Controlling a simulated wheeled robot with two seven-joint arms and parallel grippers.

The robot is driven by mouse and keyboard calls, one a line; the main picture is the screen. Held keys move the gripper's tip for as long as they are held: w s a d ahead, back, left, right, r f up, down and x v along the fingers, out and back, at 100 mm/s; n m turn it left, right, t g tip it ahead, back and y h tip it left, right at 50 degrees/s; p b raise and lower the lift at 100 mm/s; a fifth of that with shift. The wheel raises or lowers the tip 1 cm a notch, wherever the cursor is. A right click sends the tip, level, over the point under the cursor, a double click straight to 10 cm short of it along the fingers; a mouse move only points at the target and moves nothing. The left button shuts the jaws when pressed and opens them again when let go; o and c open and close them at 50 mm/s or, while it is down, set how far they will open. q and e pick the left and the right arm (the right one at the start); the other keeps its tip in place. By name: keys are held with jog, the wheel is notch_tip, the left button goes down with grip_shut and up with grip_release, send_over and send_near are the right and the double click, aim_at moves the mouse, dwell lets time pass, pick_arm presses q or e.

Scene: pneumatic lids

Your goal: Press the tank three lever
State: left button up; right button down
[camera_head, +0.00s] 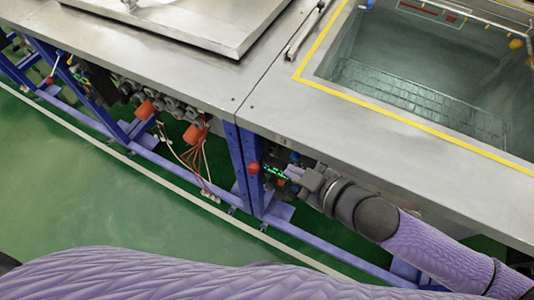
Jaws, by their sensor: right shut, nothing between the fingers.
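A lever with a red ball knob (254,168) shows at the blue frame post below the front edge of the open tank. My right gripper (289,173) reaches in from the right, under the tank's metal edge. Its fingers are shut and empty, just right of the red knob, with a small gap in the picture. The lever's shaft is mostly hidden behind the knob and the dark fittings. A similar lever with a dark red knob (50,80) shows at the far left post. No label tells which lever is tank three's. My left gripper is not in view.
The open tank (365,78) with a yellow border is at the upper right; a flat metal lid (225,35) covers the one to its left. Orange-red fittings (192,134) and loose cables hang under the counter. Blue frame posts stand close to my right gripper. Green floor lies clear in front.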

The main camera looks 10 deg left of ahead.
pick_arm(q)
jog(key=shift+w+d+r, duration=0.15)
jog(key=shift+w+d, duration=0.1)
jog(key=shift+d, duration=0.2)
pick_arm(e)
jog(key=shift+n+g+y, duration=0.8)
jog(key=shift+n, duration=0.1)
jog(key=s+r, duration=0.1)
jog(key=r, duration=0.1)
jog(key=s+a+r, duration=0.1)
jog(key=s+r, duration=0.1)
jog(key=shift+s, duration=0.15)
jog(key=shift+a, duration=0.1)
jog(key=b, duration=0.3)
send_over(254, 172)
jog(key=s, duration=0.2)
notch_tip(254, 172, down, 4)
jog(key=f, duration=0.1)
jog(key=w+f+b, duration=0.1)
jog(key=f, duration=0.1)
jog(key=shift+w+f, duration=0.15)
jog(key=shift+w, duration=0.1)
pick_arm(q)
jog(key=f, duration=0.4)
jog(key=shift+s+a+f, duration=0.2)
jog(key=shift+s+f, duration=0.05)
pick_arm(e)
jog(key=shift+w+d+f, duration=0.15)
jog(key=shift+d+f, duration=0.1)
